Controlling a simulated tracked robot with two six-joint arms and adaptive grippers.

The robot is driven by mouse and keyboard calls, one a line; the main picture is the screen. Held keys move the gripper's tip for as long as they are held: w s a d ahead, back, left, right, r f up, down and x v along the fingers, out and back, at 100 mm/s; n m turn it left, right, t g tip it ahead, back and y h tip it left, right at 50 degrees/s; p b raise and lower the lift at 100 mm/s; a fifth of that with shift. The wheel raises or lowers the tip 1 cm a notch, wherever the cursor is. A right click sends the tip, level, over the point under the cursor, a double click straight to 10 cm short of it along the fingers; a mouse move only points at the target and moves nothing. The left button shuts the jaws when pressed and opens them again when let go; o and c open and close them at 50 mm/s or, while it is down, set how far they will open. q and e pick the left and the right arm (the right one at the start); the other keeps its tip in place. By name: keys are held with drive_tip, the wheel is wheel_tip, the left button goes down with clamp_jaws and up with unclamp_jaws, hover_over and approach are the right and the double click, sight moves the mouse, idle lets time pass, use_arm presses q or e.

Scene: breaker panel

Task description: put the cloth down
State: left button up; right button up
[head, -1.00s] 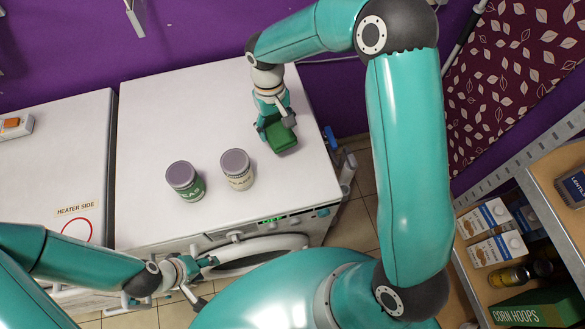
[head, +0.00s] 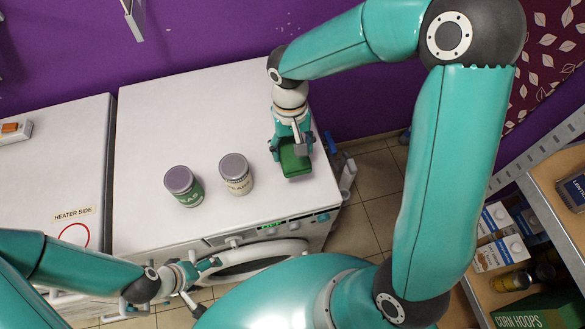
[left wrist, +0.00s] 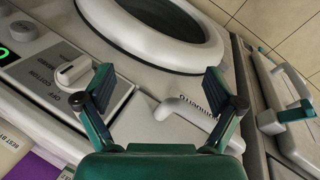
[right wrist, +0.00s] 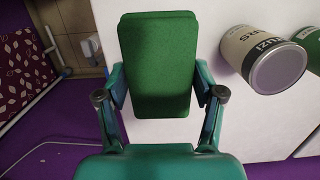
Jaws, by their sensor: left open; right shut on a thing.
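The cloth is a green folded pad (head: 295,163). My right gripper (head: 294,147) is shut on it over the right part of the white washing machine top (head: 190,100), near its right edge. I cannot tell whether the cloth touches the top. In the right wrist view the cloth (right wrist: 158,62) sits between the two fingers of the right gripper (right wrist: 160,95). My left gripper (head: 197,285) is open and empty in front of the machine. The left wrist view shows its fingers (left wrist: 158,85) apart before the machine's front, with a dial and round door beyond.
A green-labelled can (head: 183,185) and a cream-labelled can (head: 236,174) stand on the machine top, left of the cloth. The back and left of the top are clear. A white unit (head: 60,160) adjoins on the left. A shelf with cartons (head: 500,250) stands at the right.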

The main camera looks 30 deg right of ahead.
use_arm(q)
wheel_tip(320, 180, down, 7)
drive_tip(key=b, duration=0.5)
drive_tip(key=shift+f, duration=0.15)
use_arm(e)
wheel_tip(320, 180, down, 10)
drive_tip(key=shift+f, duration=0.15)
use_arm(q)
drive_tip(key=shift+s, duration=0.1)
use_arm(e)
drive_tip(key=shift+f+b, duration=0.15)
drive_tip(key=shift+b, duration=0.25)
drive_tip(key=o, duration=1.1)
use_arm(q)
drive_tip(key=shift+f, duration=0.15)
use_arm(e)
drive_tip(key=r+p, duration=0.2)
drive_tip(key=r, duration=0.1)
drive_tip(key=w+r+p, duration=0.1)
drive_tip(key=r+p, duration=0.2)
drive_tip(key=r, duration=0.1)
drive_tip(key=r+p, duration=0.2)
drive_tip(key=r, duration=0.2)
drive_tip(key=shift+w+d+p, duration=0.15)
drive_tip(key=shift+w+p, duration=0.05)
drive_tip(key=shift+p, duration=0.15)
use_arm(q)
wheel_tip(320, 180, up, 8)
use_arm(e)
drive_tip(key=shift+r, duration=0.65)
